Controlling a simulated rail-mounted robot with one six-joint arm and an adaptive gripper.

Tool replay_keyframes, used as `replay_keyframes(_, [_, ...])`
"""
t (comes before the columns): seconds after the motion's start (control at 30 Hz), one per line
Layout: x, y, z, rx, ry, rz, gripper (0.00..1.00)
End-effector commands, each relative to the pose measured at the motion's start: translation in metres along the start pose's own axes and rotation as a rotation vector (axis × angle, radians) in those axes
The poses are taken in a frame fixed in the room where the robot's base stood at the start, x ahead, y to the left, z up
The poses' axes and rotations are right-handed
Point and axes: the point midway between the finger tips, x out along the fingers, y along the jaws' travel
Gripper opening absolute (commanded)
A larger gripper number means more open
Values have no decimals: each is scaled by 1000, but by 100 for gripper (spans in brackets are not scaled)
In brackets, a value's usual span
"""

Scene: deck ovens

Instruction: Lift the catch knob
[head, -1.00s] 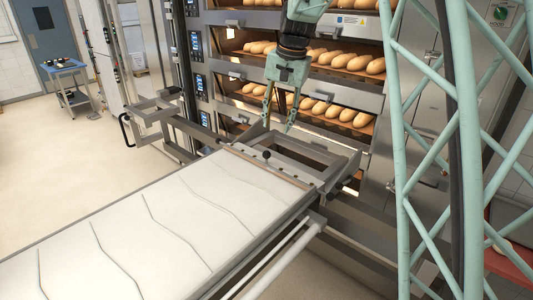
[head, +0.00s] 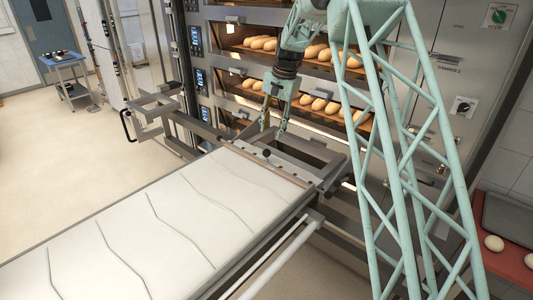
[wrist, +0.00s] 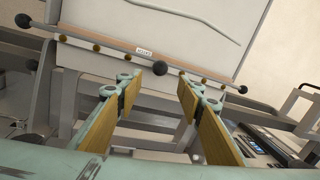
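The catch knob, a small black ball (head: 266,153), stands at the middle of the front end of the white-topped loader board (head: 150,215). In the wrist view the knob (wrist: 160,68) shows at centre, beyond my fingertips and roughly between them in the picture. My gripper (head: 272,131) is above the loader's open metal end frame, on the oven side of the knob. In the wrist view my gripper (wrist: 159,84) is open, its two tan-padded fingers apart with nothing between them. It does not touch the knob.
Deck ovens with bread loaves (head: 319,103) stand behind my gripper. Metal frame rails (head: 312,163) lie under and around it. Black end knobs (wrist: 23,20) sit at the loader's corners. A red surface with dough balls (head: 494,243) is at right. A blue cart (head: 66,68) stands far left.

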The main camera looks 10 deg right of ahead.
Motion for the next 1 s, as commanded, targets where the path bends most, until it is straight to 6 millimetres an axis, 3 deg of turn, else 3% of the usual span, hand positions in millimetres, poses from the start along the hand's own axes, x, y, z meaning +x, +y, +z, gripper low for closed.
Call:
replay_keyframes(0.57, [5,0,-1,1,-1,0,34])
replay_keyframes(1.0, [46,0,0,2,-3,1,34])
